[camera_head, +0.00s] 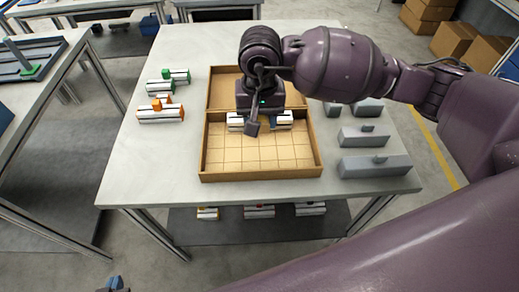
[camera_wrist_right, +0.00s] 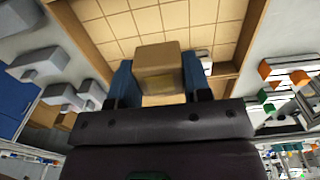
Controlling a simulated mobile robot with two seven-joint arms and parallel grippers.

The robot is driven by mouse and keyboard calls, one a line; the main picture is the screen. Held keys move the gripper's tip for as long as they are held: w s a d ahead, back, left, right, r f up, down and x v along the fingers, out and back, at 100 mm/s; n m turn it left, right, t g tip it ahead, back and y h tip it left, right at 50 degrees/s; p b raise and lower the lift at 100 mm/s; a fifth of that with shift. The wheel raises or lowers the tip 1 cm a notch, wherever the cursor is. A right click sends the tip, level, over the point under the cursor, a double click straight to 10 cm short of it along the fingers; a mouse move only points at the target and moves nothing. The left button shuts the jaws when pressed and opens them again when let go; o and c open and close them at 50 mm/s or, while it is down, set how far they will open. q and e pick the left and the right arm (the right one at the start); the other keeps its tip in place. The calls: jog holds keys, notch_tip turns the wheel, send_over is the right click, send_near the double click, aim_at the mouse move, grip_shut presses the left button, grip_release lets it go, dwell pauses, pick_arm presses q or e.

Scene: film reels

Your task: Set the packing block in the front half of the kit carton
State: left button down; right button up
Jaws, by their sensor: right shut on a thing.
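The tan packing block (camera_wrist_right: 158,68) is between the blue fingers of my right gripper (camera_wrist_right: 157,84) in the right wrist view; the gripper is shut on it. The carton's front half has a bare floor with grid lines.
White pieces with green (camera_head: 168,75) and orange (camera_head: 157,106) parts lie left of the carton on the pale table (camera_head: 150,170). Several grey blocks (camera_head: 373,165) stand to its right. More pieces (camera_head: 259,211) sit on a lower shelf. Another table (camera_head: 25,110) stands at left.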

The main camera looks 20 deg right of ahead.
aim_at(260, 159)
notch_tip(260, 159, down, 12)
jog(key=shift+f+b, duration=0.1)
jog(key=shift+b, duration=0.45)
jog(key=shift+f, duration=0.15)
jog(key=o, duration=1.3)
notch_tip(260, 159, up, 12)
jog(key=shift+r+p, duration=0.2)
jog(key=shift+p, duration=0.3)
